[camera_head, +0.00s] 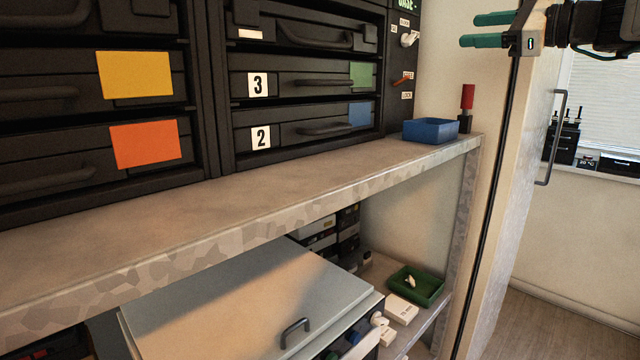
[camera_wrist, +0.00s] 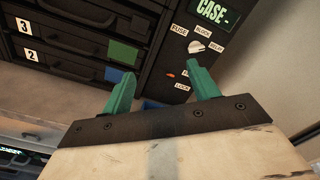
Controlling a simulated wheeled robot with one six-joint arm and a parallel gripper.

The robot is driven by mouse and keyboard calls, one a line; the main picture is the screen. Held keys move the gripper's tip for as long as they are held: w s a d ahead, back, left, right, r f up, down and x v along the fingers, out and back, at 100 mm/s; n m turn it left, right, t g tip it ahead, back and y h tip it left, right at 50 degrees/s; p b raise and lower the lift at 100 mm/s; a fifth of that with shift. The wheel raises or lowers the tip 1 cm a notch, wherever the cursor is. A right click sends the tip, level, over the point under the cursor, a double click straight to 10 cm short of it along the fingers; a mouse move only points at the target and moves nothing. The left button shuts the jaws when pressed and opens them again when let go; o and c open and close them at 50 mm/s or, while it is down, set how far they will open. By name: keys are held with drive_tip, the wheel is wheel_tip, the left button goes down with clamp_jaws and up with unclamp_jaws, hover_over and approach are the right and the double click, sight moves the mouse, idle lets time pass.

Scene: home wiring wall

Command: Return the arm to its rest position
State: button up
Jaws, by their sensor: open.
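My gripper (camera_head: 484,30) is at the top right of the head view, with two green fingers apart and nothing between them. It hangs in the air in front of the cabinet's right end, clear of the shelf. In the wrist view my gripper (camera_wrist: 160,92) points toward the dark drawer cabinet (camera_wrist: 130,42) and its switch panel. Part of my arm is cut off at the right edge of the head view.
The shelf (camera_head: 240,215) carries the drawers, a blue bin (camera_head: 431,130) and a red-topped item (camera_head: 467,97). Below are a grey lidded box (camera_head: 245,300) and a green tray (camera_head: 416,285). A pale door with a handle (camera_head: 553,140) stands at right.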

drive_tip(key=s+a+f+n+g+h, duration=0.25)
drive_tip(key=s+f+n+g, duration=0.2)
drive_tip(key=f, duration=0.65)
drive_tip(key=s+a+f+n+g+h, duration=0.1)
drive_tip(key=s+f+n+g+h, duration=0.35)
drive_tip(key=f, duration=0.65)
drive_tip(key=s+f+n+h, duration=0.2)
drive_tip(key=s+f, duration=0.3)
drive_tip(key=s, duration=0.4)
drive_tip(key=s+f+n+g+h, duration=0.1)
drive_tip(key=s+f+n+h, duration=0.1)
drive_tip(key=s+f+n, duration=0.3)
drive_tip(key=s+f+n+g+h, duration=0.1)
drive_tip(key=s+f+n, duration=0.3)
drive_tip(key=s, duration=0.9)
wheel_tip(320, 180, down, 3)
drive_tip(key=shift+d+f+h, duration=0.1)
drive_tip(key=shift+d+h, duration=0.25)
drive_tip(key=shift+h, duration=0.05)
